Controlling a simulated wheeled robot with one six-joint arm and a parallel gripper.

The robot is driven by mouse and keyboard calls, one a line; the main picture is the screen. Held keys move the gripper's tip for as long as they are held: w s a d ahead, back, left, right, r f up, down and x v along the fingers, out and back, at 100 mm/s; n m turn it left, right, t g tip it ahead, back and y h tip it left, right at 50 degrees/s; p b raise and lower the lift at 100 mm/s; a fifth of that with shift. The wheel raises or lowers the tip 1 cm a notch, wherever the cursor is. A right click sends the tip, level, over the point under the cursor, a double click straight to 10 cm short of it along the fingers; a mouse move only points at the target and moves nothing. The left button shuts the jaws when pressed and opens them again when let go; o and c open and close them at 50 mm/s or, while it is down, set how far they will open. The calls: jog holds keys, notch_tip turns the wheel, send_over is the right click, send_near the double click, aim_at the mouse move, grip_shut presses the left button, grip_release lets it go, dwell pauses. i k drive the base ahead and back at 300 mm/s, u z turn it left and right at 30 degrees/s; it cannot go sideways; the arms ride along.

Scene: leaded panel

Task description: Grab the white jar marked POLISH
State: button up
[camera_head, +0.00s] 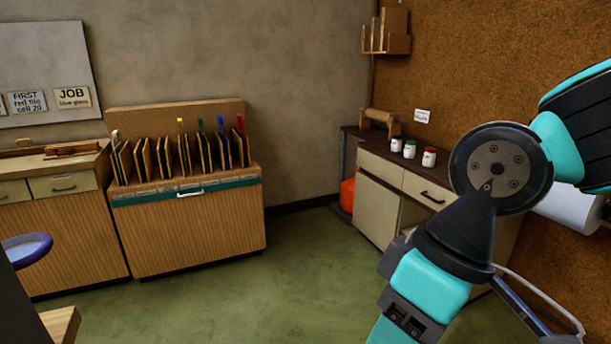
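Three small white jars stand upright in a row on the dark top of the counter (375,151) at right. My arm crosses the right side of the view, in front of the counter's near part. My gripper is not in view.
A small sign (422,116) hangs above the jars, and a wooden roller stand (379,121) sits behind them. An orange container (347,194) stands at the counter's far end. A wooden rack (190,225) holds upright panels. The green floor (270,290) between is clear.

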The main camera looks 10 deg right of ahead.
aim_at(430, 155)
jog(key=u, duration=0.1)
jog(key=i, duration=1.7)
jog(key=z, duration=0.35)
jog(key=i, duration=2.1)
jog(key=z, duration=0.95)
jog(key=i, duration=1.25)
jog(key=z, duration=0.4)
